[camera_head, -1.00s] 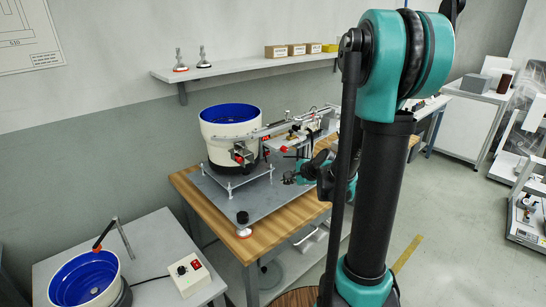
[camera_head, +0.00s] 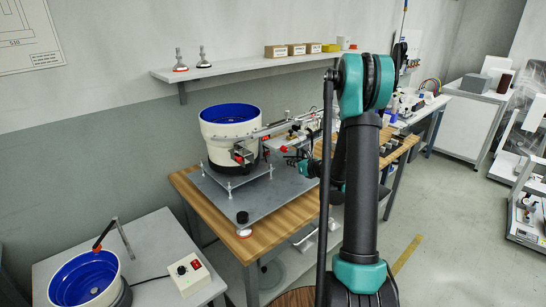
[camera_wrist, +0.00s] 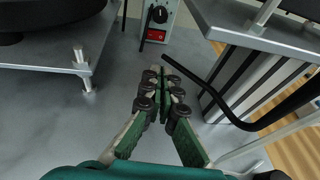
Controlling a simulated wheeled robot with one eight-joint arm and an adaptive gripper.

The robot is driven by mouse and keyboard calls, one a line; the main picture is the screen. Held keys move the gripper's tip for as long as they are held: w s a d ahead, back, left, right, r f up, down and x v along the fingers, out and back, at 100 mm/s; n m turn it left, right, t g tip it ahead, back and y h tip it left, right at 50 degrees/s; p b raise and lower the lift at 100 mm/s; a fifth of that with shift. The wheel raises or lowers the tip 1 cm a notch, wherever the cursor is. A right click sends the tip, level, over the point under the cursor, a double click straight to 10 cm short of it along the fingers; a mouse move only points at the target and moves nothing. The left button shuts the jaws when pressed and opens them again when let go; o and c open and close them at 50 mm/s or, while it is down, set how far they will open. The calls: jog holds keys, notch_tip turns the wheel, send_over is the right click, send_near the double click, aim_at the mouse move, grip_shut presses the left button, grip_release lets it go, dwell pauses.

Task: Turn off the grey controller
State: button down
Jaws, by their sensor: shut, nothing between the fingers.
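A grey controller (camera_wrist: 160,18) with a black round knob and a red rocker switch (camera_wrist: 156,35) stands at the top of the wrist view, on a grey metal plate. My gripper (camera_wrist: 160,78) is shut and empty. Its fingertips point toward the controller, with a stretch of bare plate in between. The switch's on or off position is too small to tell. In the head view my gripper (camera_head: 304,166) is small, over the right part of the grey plate, and the grey controller cannot be made out there.
A black cable (camera_wrist: 215,97) curves just right of my fingertips, beside metal rails. A feeder with a blue bowl (camera_head: 230,115) stands on the plate (camera_head: 215,187). A pale control box (camera_head: 188,272) with a red switch sits on the left table, beside a second blue bowl (camera_head: 85,277).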

aim_at(269, 154)
jog(key=x, duration=1.2)
jog(key=shift+w+a+r, duration=0.25)
jog(key=shift+w+a, duration=0.05)
jog(key=shift+w, duration=0.1)
jog(key=shift+w+a, duration=0.25)
jog(key=shift+w, duration=0.2)
jog(key=shift+w, duration=0.4)
jog(key=shift+s+a, duration=0.1)
jog(key=shift+a, duration=0.05)
jog(key=shift+s+a, duration=0.5)
